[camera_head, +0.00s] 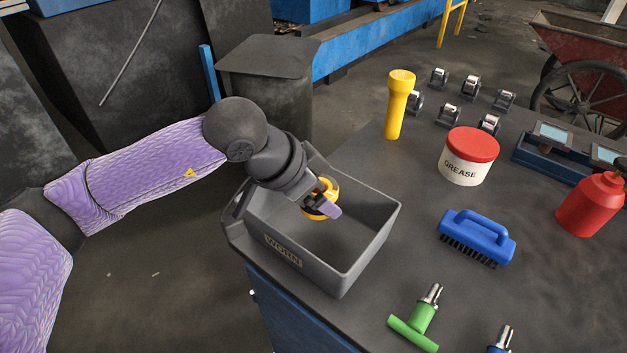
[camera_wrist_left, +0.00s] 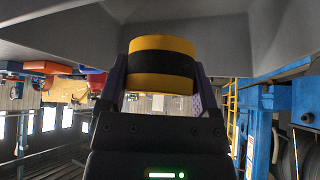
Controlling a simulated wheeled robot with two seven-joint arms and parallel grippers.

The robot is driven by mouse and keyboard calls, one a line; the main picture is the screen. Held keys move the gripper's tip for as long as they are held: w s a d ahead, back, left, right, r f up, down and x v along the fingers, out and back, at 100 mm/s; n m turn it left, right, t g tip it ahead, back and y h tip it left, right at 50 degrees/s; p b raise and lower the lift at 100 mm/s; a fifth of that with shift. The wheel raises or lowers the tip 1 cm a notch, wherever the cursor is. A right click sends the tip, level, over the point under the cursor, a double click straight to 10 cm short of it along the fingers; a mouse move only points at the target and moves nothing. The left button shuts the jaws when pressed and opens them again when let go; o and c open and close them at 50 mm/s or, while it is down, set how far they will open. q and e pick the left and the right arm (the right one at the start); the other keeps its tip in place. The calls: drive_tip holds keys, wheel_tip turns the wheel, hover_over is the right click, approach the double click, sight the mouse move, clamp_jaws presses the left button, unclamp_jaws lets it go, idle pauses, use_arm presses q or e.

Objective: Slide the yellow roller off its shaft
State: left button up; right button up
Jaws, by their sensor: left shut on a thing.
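The yellow roller (camera_head: 315,213) is in my left gripper (camera_head: 329,202), inside the open top of the grey bin (camera_head: 340,278) marked WORN. In the left wrist view the roller (camera_wrist_left: 162,50) is yellow with a dark band around its middle, and sits between the two fingers of the left gripper (camera_wrist_left: 161,82). The fingers press on its two sides. No shaft shows through or beside the roller. I cannot tell whether the roller touches the bin floor. My right gripper is not in view.
On the dark bench stand a yellow flashlight (camera_head: 397,105), a grease tub (camera_head: 468,157), a blue brush (camera_head: 477,237), a red bottle (camera_head: 591,205) and a green T-handled tool (camera_head: 417,322). Several metal rollers (camera_head: 470,86) stand at the back. A blue stand (camera_head: 548,152) is at right.

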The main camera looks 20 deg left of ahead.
sight(328, 229)
use_arm(q)
drive_tip(key=shift+d+f, duration=0.1)
drive_tip(key=shift+s+f+b, duration=0.1)
drive_tip(key=shift+f+b, duration=0.25)
drive_tip(key=shift+f, duration=0.2)
wheel_tip(328, 229, down, 5)
drive_tip(key=b, duration=0.2)
drive_tip(key=shift+f+b, duration=0.15)
drive_tip(key=shift+b, duration=0.2)
drive_tip(key=o, duration=1.1)
drive_tip(key=shift+c, duration=0.2)
